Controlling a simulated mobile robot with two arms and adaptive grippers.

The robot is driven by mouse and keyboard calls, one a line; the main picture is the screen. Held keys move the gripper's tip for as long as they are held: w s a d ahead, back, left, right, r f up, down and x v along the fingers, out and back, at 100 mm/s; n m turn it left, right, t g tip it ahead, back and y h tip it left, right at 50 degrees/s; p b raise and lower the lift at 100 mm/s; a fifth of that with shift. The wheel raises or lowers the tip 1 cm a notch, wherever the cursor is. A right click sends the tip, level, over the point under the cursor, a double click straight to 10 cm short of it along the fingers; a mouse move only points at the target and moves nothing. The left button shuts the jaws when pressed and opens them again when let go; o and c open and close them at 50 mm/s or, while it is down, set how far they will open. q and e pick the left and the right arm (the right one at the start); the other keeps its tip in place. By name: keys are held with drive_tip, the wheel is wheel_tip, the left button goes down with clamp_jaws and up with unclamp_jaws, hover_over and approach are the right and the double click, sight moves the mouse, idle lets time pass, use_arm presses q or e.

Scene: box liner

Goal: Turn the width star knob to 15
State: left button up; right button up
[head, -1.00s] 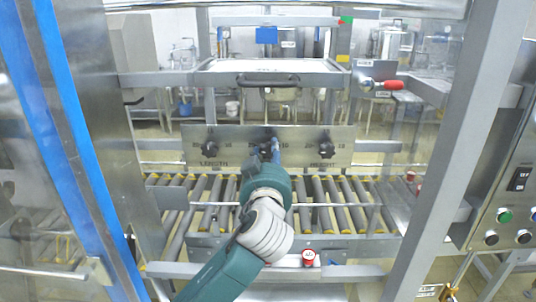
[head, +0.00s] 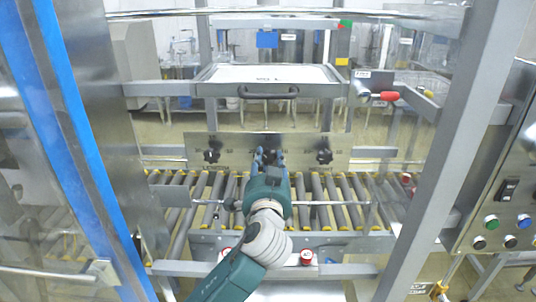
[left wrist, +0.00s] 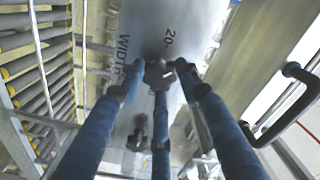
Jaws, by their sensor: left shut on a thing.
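The width star knob (left wrist: 158,73) is dark and sits on a metal panel beside the printed word WIDTH and a 20 mark. It is the middle knob on the panel (head: 235,143) in the head view, mostly hidden there by my gripper. My left gripper (head: 268,158) reaches the panel from the front. In the left wrist view its blue fingers (left wrist: 155,78) close around the knob from several sides. The knob's pointer setting cannot be read. My right gripper is not in view.
Star knobs stand left (head: 211,156) and right (head: 324,156) of the middle one. A roller conveyor (head: 330,200) runs below the panel. A tray with a black handle (head: 268,92) is above it. A red-handled lever (head: 388,96) is at upper right.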

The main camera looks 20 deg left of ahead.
use_arm(q)
drive_tip(key=m+p, duration=0.2)
drive_tip(key=r+m+p, duration=0.1)
drive_tip(key=m+p, duration=0.1)
drive_tip(key=m, duration=0.1)
drive_tip(key=shift+m, duration=0.3)
drive_tip(key=shift+d+f+m+p, duration=0.1)
drive_tip(key=shift+d+m+p, duration=0.05)
drive_tip(key=shift+m+p, duration=1.45)
drive_tip(key=shift+c, duration=0.2)
drive_tip(key=shift+m, duration=0.4)
drive_tip(key=shift+f, duration=0.1)
drive_tip(key=o, duration=1.2)
drive_tip(key=shift+c, duration=0.2)
drive_tip(key=shift+w+d+f, duration=0.1)
drive_tip(key=shift+d+f, duration=0.05)
drive_tip(key=shift+f, duration=0.05)
drive_tip(key=shift+s+f, duration=0.15)
drive_tip(key=shift+s, duration=0.3)
drive_tip(key=v, duration=1.1)
